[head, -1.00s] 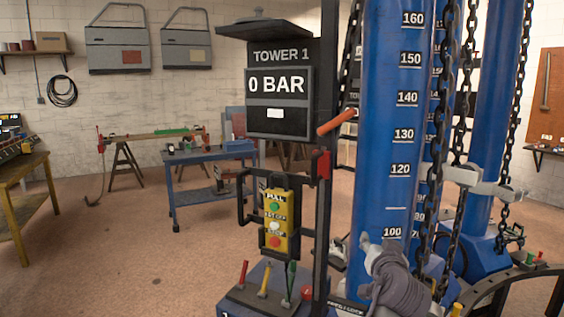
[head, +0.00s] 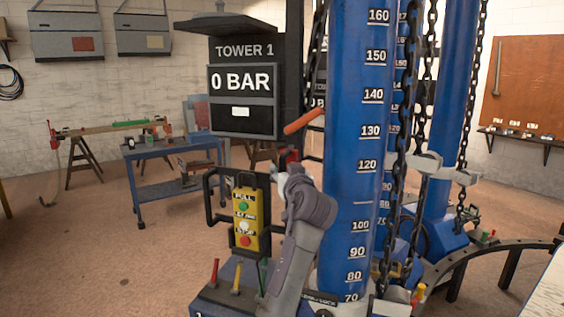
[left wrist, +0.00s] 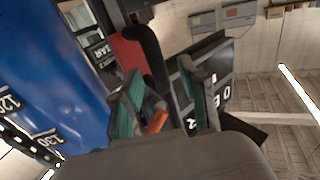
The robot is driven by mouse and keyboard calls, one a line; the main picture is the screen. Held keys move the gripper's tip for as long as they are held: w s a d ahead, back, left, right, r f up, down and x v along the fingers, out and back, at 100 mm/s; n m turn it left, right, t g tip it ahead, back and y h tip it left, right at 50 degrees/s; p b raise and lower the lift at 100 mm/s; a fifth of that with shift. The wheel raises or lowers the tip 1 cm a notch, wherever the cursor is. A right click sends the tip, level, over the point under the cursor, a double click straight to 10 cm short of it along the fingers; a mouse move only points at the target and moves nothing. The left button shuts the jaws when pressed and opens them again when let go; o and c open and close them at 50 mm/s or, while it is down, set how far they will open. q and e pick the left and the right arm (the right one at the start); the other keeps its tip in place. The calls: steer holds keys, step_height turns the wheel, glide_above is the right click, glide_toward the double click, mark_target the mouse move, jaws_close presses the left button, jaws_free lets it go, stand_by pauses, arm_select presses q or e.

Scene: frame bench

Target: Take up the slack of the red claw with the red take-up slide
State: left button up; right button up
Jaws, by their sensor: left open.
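A red block, which looks like the red slide (head: 292,156), sits on the dark post beside the TOWER 1 display. My left gripper (head: 281,172) is raised just below and in front of it, partly hiding it. In the left wrist view a red part (left wrist: 130,60) shows beyond the fingers, next to a black post. My left gripper (left wrist: 162,104) is open there, its teal pads apart. An orange handle (left wrist: 156,122) shows between them, apparently behind; contact cannot be judged. I cannot pick out a red claw. My right gripper is not in view.
The orange handle also shows in the head view (head: 304,122), right of the display (head: 243,85), which reads 0 BAR. A yellow button box (head: 245,220) hangs left of my arm. The blue cylinder (head: 352,200) with chains stands close on the right. Small levers (head: 236,277) rise below.

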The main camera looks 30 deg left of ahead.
arm_select(q)
steer(key=shift+x, duration=1.35)
jaws_close()
